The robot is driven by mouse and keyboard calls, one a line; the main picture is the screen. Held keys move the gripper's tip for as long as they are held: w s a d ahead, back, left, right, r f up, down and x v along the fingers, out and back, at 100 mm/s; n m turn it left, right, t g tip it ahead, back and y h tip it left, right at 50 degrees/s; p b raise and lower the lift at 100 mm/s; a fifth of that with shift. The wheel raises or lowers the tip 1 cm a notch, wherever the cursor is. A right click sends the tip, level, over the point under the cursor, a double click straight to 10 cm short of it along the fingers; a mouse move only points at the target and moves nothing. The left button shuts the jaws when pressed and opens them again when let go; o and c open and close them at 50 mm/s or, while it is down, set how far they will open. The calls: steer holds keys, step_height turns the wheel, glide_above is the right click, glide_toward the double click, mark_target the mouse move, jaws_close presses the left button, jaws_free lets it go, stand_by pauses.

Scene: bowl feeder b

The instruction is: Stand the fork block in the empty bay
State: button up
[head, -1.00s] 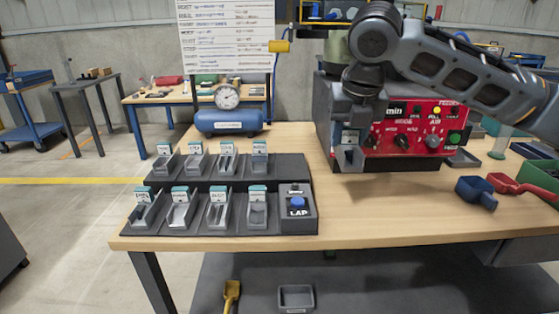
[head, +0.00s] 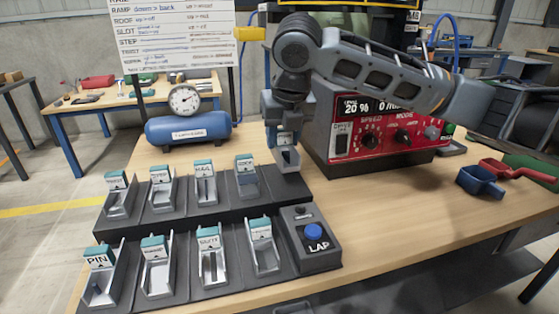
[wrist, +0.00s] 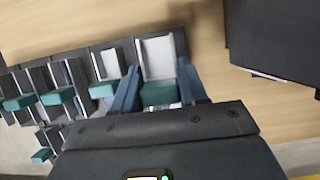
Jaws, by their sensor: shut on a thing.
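My gripper (head: 284,130) is shut on a grey, open-channel block with a teal-topped label, which I take for the fork block (head: 287,158); its label is too small to read. In the wrist view the fork block (wrist: 158,58) sits upright between the two blue fingers (wrist: 159,88). In the head view it appears over the right end of the back row of the dark rack (head: 215,222). The empty bay (head: 284,187) seems to be that bare place, right of the last back-row block (head: 246,178). I cannot tell how high the fork block hangs.
Several similar labelled blocks fill the rest of both rows, including PIN (head: 99,275). A LAP button box (head: 313,240) ends the front row. The red control panel (head: 385,132) stands close to the right. A blue tank (head: 188,132) is behind. Bare table lies right of the rack.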

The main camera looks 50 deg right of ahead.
mark_target(289, 153)
steer(key=shift+f+b, duration=0.35)
steer(key=shift+f, duration=2.05)
steer(key=o, duration=1.2)
steer(key=shift+f, duration=0.15)
steer(key=p+v, duration=0.2)
steer(key=v, duration=1)
steer(key=shift+s, duration=0.1)
